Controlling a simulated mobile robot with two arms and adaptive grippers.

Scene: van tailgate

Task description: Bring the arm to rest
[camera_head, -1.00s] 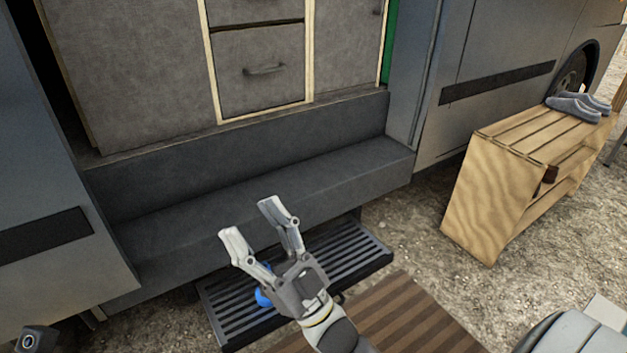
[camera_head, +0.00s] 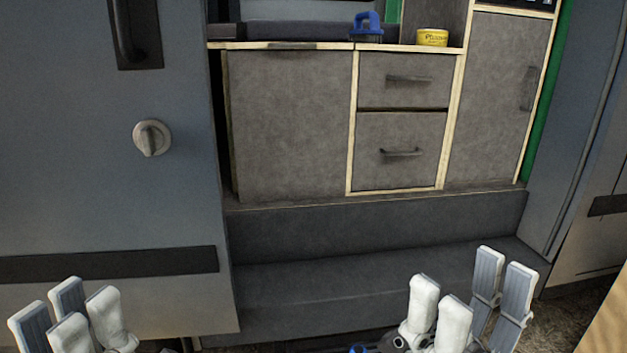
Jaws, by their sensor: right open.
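My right gripper (camera_head: 468,300) is at the bottom right, in front of the dark entrance step. Its white and grey fingers point up and stand apart, with nothing between them. My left gripper (camera_head: 68,318) is at the bottom left, in front of the grey van panel. Its fingers also point up, with a gap between them and nothing held. Both wrists and most of both arms are cut off by the lower edge. A small blue thing (camera_head: 358,349) shows at the bottom edge beside the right gripper; most of it is hidden.
Behind the dark step (camera_head: 370,270) stands a grey cabinet (camera_head: 290,125) with drawers. A blue-handled brush (camera_head: 367,28) and a yellow tin (camera_head: 432,37) sit on its top. A round knob (camera_head: 152,138) juts from the panel at left. A wooden edge (camera_head: 608,315) shows at lower right.

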